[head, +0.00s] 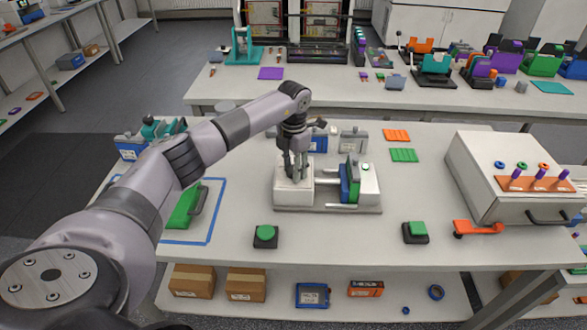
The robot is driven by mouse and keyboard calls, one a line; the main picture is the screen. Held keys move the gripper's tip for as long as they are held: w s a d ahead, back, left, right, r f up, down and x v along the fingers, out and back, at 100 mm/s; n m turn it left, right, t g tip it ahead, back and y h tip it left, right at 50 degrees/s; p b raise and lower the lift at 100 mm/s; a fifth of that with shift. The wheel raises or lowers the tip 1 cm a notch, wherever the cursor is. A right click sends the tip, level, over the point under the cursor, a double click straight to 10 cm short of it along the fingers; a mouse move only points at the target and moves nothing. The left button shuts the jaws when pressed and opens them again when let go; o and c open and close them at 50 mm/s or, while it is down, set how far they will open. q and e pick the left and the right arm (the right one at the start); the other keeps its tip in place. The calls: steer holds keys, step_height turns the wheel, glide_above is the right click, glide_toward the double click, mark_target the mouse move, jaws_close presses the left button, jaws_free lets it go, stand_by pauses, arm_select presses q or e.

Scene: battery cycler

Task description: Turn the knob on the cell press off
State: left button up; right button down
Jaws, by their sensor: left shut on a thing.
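The cell press (328,208) stands on the near table, a low device with a light base and a white block (294,195) on its left. A blue and green part (350,180) stands upright at its right side. My left gripper (296,176) points down onto the top of the white block. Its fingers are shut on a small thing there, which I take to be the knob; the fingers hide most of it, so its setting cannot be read. My right gripper is not in view.
Green push buttons (265,233) and (415,229) stand near the front edge. A white box (510,180) with an orange panel is at the right. A green-handled piece (185,208) lies at the left inside a blue outline. Small devices (353,139) stand behind the press.

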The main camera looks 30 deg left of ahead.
arm_select(q)
steer(key=shift+n, duration=0.7)
steer(key=o, duration=1.2)
steer(key=shift+c, duration=0.2)
step_height(320, 180, up, 12)
